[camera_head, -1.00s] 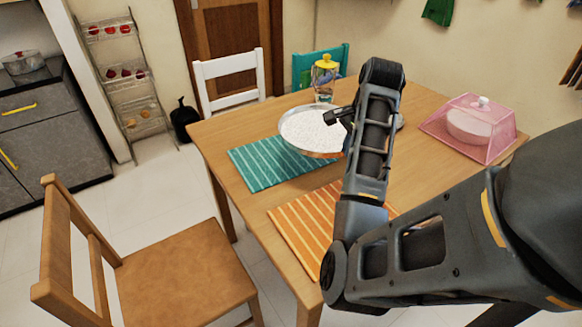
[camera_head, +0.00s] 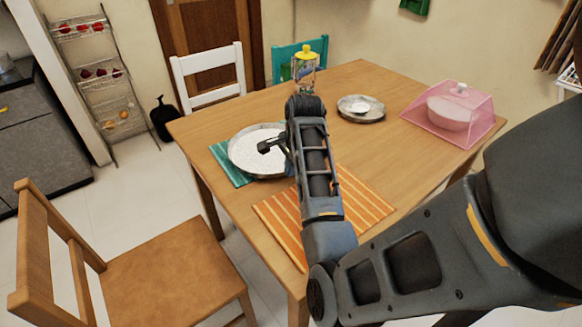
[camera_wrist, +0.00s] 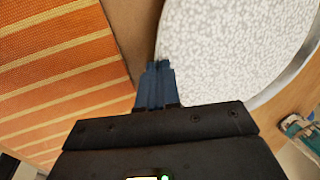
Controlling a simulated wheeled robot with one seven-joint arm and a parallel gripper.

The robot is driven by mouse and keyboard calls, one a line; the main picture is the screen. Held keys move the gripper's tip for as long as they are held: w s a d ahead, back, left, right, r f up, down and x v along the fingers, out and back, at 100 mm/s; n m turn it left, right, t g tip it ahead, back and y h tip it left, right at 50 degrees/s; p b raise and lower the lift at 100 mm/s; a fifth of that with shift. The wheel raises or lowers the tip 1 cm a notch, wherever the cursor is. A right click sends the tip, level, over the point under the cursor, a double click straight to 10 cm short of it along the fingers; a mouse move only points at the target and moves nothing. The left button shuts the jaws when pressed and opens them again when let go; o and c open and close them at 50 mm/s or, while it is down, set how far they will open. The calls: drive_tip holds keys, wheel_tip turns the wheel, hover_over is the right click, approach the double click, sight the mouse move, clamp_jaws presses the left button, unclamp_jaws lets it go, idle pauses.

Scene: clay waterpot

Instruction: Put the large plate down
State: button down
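The large plate (camera_head: 250,150) is round with a white speckled face and a silvery rim. It lies over the teal striped mat (camera_head: 224,160) and covers most of it. Whether its underside touches the mat cannot be told. In the wrist view the large plate (camera_wrist: 235,50) fills the upper right. My gripper (camera_wrist: 158,65) has its fingers close together at the plate's near edge, shut on the rim.
The orange striped mat (camera_head: 357,196) lies bare at the table's front. A smaller metal plate (camera_head: 375,113) sits further back, with a yellow-lidded jar (camera_head: 304,70) left of it. A pink cover (camera_head: 425,118) stands at the right. Chairs stand around the table (camera_head: 400,160).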

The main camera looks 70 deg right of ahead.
drive_tip(key=shift+f, duration=0.1)
drive_tip(key=c, duration=1.7)
unclamp_jaws()
drive_tip(key=shift+c, duration=0.2)
drive_tip(key=o, duration=0.4)
